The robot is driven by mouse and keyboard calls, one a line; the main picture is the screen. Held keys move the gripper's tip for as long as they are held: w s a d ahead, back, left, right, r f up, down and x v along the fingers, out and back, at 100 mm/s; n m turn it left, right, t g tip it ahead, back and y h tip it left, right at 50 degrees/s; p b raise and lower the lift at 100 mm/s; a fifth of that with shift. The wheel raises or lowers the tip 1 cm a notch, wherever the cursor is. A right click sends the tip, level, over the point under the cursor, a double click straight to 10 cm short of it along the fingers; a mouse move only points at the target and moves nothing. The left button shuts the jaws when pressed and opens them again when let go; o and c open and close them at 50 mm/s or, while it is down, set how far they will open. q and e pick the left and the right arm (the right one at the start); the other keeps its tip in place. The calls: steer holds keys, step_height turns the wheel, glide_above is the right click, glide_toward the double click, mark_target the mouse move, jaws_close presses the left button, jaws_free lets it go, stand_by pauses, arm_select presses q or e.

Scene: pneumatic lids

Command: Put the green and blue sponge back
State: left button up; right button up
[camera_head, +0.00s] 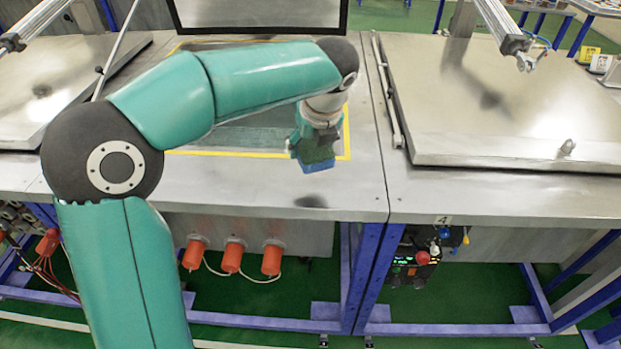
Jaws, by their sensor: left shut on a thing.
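The green and blue sponge (316,154) hangs below the end of my left arm, green on top and blue underneath. My left gripper (314,136) is shut on the sponge and holds it over the front right part of the yellow-outlined panel on the metal bench. A dark shadow lies on the bench top in front of it, and the sponge looks raised above the surface. The arm's end hides part of the gripper's fingers. My right gripper does not show.
A metal lid (500,100) with a pneumatic cylinder (497,22) lies to the right; another lid (45,85) is at the left. Orange cylinders (233,256) hang under the bench front. The front bench strip (250,190) is clear.

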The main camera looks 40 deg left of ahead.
mark_target(317, 155)
arm_select(q)
step_height(317, 155, down, 8)
steer(key=shift+f+b, duration=0.25)
steer(key=shift+b, duration=0.1)
steer(key=shift+f, duration=0.1)
steer(key=o, duration=1)
steer(key=p+v, duration=0.1)
steer(key=v, duration=1.1)
steer(key=shift+a, duration=0.1)
